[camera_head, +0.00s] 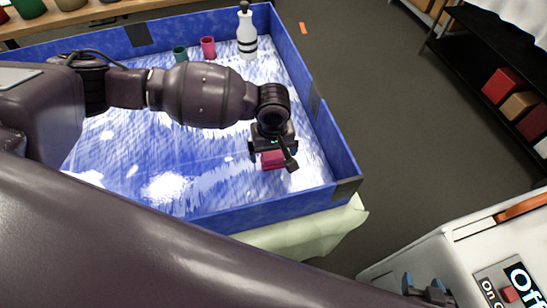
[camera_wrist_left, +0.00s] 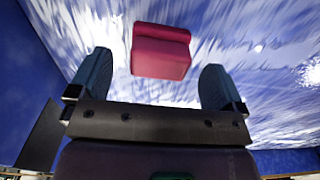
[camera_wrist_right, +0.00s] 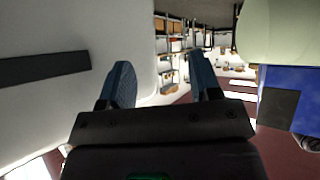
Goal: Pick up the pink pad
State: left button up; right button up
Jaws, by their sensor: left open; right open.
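The pink pad (camera_head: 272,160) lies on the blue and white floor of the blue-walled tray (camera_head: 290,212), near its front right corner. In the left wrist view the pad (camera_wrist_left: 160,52) is a small block, ahead of and between the two fingers. My left gripper (camera_head: 272,152) is right above the pad and partly hides it in the head view. Its fingers (camera_wrist_left: 158,85) are open with nothing between the tips. My right gripper (camera_head: 428,290) is at the lower right of the head view, by the white cabinet. Its fingers (camera_wrist_right: 163,80) are open and empty.
A white bottle with dark bands (camera_head: 246,32), a pink cup (camera_head: 208,47) and a green cup (camera_head: 180,53) stand at the tray's far side. The white cabinet (camera_head: 420,262) with a sign is at the lower right. Grey floor (camera_head: 370,80) lies between the tray and a black shelf (camera_head: 460,55).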

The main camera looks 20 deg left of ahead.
aim_at(273, 153)
pick_arm(q)
notch_tip(273, 153, down, 3)
jog(key=shift+r, duration=0.15)
jog(key=shift+c, duration=1.3)
jog(key=c, duration=0.5)
jog(key=shift+c, duration=1.3)
jog(key=shift+r, duration=0.25)
notch_tip(273, 153, up, 9)
jog(key=shift+w+f+p, duration=0.1)
jog(key=shift+f+p, duration=0.05)
jog(key=shift+p, duration=0.9)
notch_tip(273, 153, up, 11)
jog(key=p, duration=0.2)
pick_arm(e)
jog(key=r, duration=0.3)
jog(key=shift+s+d, duration=0.1)
jog(key=shift+s, duration=0.15)
